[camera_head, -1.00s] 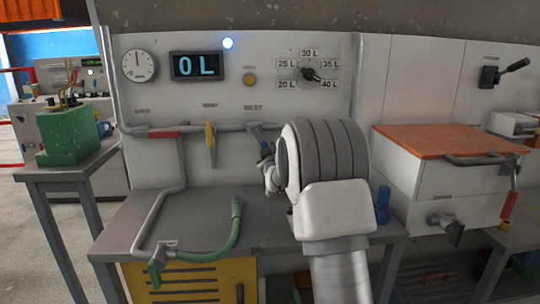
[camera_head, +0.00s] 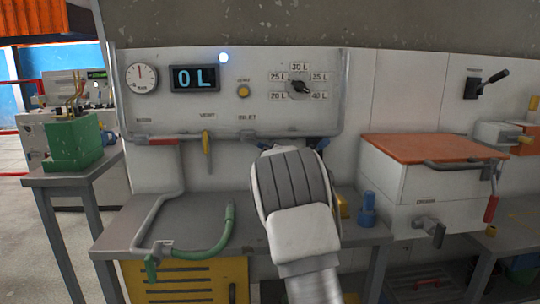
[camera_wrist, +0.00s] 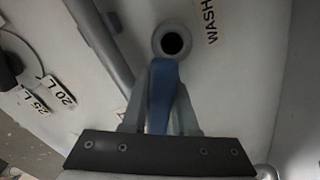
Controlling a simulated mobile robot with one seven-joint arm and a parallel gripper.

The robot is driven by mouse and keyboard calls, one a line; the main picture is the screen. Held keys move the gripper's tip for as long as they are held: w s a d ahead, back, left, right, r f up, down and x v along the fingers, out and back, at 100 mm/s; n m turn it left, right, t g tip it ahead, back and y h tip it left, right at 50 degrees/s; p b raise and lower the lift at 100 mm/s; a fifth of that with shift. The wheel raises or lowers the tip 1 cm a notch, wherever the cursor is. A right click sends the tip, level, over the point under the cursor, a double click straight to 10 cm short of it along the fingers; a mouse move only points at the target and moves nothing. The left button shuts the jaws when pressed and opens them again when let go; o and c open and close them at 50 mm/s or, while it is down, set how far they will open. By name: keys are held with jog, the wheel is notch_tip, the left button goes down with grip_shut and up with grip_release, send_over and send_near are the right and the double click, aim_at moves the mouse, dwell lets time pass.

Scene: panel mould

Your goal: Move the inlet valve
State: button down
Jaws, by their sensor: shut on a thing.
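In the wrist view my gripper (camera_wrist: 161,85) is shut on a blue handle (camera_wrist: 163,80), which I take to be the inlet valve's. The handle stands up between the two grey fingers. A round port (camera_wrist: 172,41) with a dark hole lies beyond its tip. In the head view the inlet label (camera_head: 247,117) shows above the pipe, but my own arm hides the valve and most of the gripper. How the handle joins the pipe is hidden. The display (camera_head: 194,78) reads 0 L.
A yellow vent lever (camera_head: 207,141) hangs from the pipe to the left. A green hose (camera_head: 222,232) lies on the bench (camera_head: 205,215). A blue fitting (camera_head: 367,210) stands at the bench's right end. A white box with an orange lid (camera_head: 420,147) is close on the right.

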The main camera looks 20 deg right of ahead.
aim_at(273, 132)
jog(key=r+n, duration=0.1)
jog(key=r+n+b, duration=0.1)
jog(key=n, duration=0.1)
jog(key=shift+s+d+r, duration=0.1)
jog(key=shift+d+r, duration=0.2)
jog(key=shift+d, duration=0.05)
jog(key=shift+d+r+n+b, duration=0.1)
jog(key=shift+r+n+b, duration=0.2)
jog(key=shift+r+n, duration=0.75)
jog(key=shift+f+n, duration=0.1)
jog(key=shift+n, duration=0.15)
jog(key=c, duration=0.7)
grip_release()
jog(key=shift+f, duration=0.2)
jog(key=shift+s, duration=0.1)
jog(key=v, duration=1.7)
jog(key=shift+s+p, duration=0.15)
jog(key=shift+p, duration=0.2)
